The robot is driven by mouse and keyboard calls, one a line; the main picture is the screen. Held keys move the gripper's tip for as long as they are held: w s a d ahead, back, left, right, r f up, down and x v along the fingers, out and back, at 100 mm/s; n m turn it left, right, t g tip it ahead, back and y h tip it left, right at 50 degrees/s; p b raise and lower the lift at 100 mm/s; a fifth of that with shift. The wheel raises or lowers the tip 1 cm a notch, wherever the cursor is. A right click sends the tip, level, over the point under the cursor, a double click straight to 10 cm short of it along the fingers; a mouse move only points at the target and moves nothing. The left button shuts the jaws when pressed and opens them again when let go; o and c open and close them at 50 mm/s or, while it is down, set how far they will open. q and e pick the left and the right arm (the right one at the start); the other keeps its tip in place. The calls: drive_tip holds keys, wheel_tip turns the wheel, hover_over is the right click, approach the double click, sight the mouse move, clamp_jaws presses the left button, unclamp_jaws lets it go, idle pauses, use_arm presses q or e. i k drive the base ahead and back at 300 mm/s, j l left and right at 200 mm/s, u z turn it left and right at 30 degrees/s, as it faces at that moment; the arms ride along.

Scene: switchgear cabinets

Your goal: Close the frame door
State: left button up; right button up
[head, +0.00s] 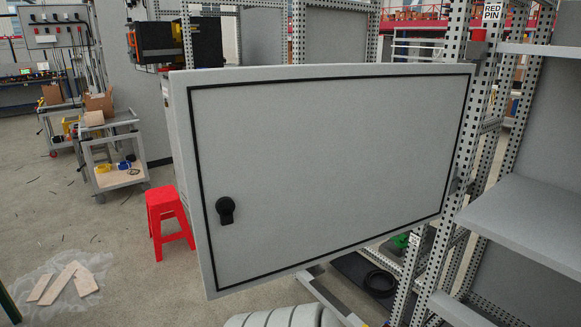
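The frame door (330,160) is a large light-grey panel with a black line running inside its edge. It fills the middle of the head view. A black knob handle (225,210) sits near its left edge. The right edge meets a perforated metal upright (465,120), and the panel stands swung out from it, its free left edge closer to me. The door hides much of the frame behind it. Neither of my grippers is in view, and nothing is seen touching the door.
A red stool (168,218) stands just left of the door. A grey cart (115,155) is farther left. Wooden pieces (65,283) lie on plastic sheeting at the lower left. Grey shelves (530,215) stand at the right. Floor between stool and sheeting is clear.

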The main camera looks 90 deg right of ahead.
sight(318, 165)
drive_tip(key=i+l+z, duration=0.2)
drive_tip(key=z, duration=0.3)
drive_tip(key=i+z, duration=0.75)
drive_tip(key=z, duration=0.25)
drive_tip(key=i+j+z, duration=0.25)
drive_tip(key=z, duration=0.25)
drive_tip(key=i+z, duration=0.15)
drive_tip(key=z, duration=0.35)
drive_tip(key=i+j+z, duration=0.15)
drive_tip(key=z, duration=0.35)
drive_tip(key=i+j+z, duration=0.15)
drive_tip(key=z, duration=0.3)
drive_tip(key=i+j+z, duration=0.1)
drive_tip(key=j+z, duration=0.2)
drive_tip(key=z, duration=0.2)
